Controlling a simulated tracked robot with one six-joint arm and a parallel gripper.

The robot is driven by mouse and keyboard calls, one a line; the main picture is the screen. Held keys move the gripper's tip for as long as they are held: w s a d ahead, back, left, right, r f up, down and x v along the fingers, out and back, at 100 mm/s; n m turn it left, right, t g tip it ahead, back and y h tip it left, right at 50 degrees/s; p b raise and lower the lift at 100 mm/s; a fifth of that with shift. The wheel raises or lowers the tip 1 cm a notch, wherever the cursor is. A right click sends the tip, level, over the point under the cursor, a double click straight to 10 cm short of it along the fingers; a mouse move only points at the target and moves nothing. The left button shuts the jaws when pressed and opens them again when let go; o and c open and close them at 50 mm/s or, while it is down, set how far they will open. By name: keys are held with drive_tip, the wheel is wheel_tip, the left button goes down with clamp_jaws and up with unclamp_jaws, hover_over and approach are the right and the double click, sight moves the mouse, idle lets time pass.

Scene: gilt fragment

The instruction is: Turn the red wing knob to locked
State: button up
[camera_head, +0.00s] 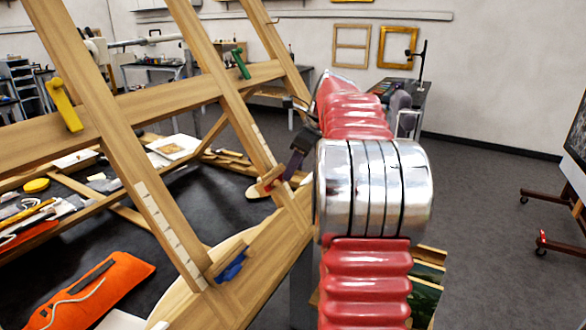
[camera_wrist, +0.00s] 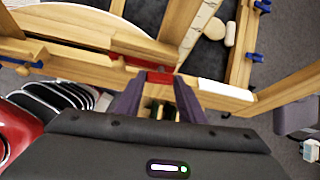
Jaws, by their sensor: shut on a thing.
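The red wing knob (camera_head: 268,181) sits on a slanted beam of the wooden frame (camera_head: 225,85) in the head view. My gripper (camera_head: 281,176) reaches it from the upper right, with its dark fingers at the knob. In the wrist view the red knob (camera_wrist: 159,78) shows between the tips of the two purple fingers of my gripper (camera_wrist: 158,85), which are shut on it. The fingers hide part of the knob, and I cannot read its angle or any locked marking.
A yellow knob (camera_head: 63,106), a green knob (camera_head: 238,64) and a blue knob (camera_head: 231,267) are on other parts of the frame. An orange pouch (camera_head: 98,291) lies on the dark table at the lower left. Open floor (camera_head: 475,200) lies to the right.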

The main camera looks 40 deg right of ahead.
drive_tip(key=shift+d+m+y, duration=0.15)
drive_tip(key=shift+m+y, duration=0.25)
drive_tip(key=shift+m, duration=0.2)
drive_tip(key=o, duration=1)
drive_tip(key=shift+o, duration=0.2)
drive_tip(key=shift+r, duration=0.1)
drive_tip(key=v, duration=1.3)
drive_tip(key=shift+r, duration=0.25)
drive_tip(key=shift+w+d, duration=0.15)
